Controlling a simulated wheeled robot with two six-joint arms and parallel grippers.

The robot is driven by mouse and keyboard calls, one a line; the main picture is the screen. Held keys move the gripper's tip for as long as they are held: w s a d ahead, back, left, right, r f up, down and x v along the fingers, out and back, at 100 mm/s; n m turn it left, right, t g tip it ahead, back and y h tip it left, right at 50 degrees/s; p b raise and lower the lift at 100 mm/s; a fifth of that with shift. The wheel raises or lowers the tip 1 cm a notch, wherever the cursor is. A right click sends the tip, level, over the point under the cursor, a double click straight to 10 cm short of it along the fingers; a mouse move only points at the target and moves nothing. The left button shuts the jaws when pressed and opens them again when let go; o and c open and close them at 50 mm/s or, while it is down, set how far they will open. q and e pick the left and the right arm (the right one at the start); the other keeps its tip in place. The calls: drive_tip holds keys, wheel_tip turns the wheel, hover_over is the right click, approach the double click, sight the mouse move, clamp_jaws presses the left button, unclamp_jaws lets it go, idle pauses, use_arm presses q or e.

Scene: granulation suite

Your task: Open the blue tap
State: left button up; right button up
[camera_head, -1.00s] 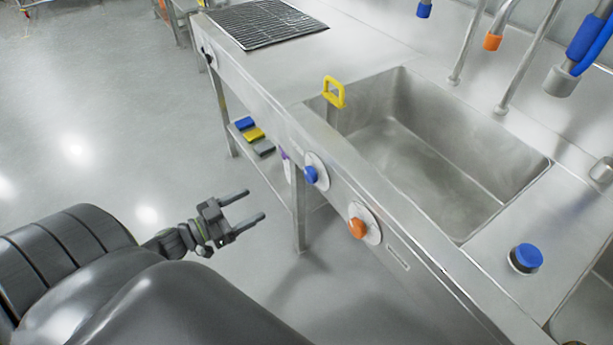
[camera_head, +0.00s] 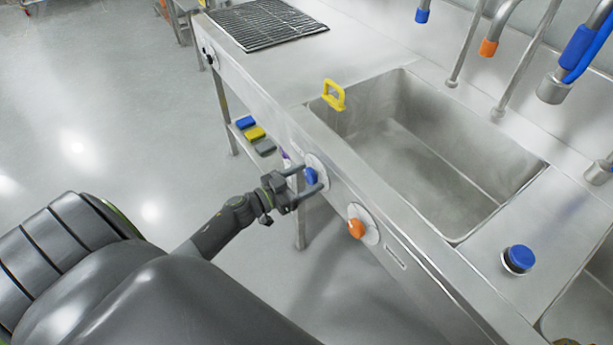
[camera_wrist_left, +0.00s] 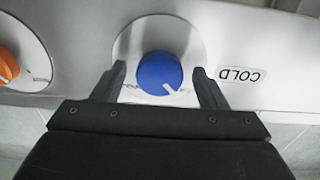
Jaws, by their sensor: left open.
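The blue tap knob (camera_head: 311,175) sits on a round plate on the front panel of the steel sink unit. It also shows in the left wrist view (camera_wrist_left: 159,73), with a white pointer mark at its lower right and a COLD label (camera_wrist_left: 241,75) beside it. My left gripper (camera_head: 313,177) is open, with one finger on each side of the blue knob. In the left wrist view the fingers (camera_wrist_left: 161,85) flank the knob with small gaps, not clamped on it. My right gripper is not in view.
An orange knob (camera_head: 356,228) is on the same panel, to the right of the blue one. A blue-capped knob (camera_head: 519,258) stands on the counter. Open floor lies left.

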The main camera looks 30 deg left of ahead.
use_arm(q)
drive_tip(key=shift+w+d, duration=0.1)
drive_tip(key=shift+w, duration=0.15)
drive_tip(key=c, duration=1)
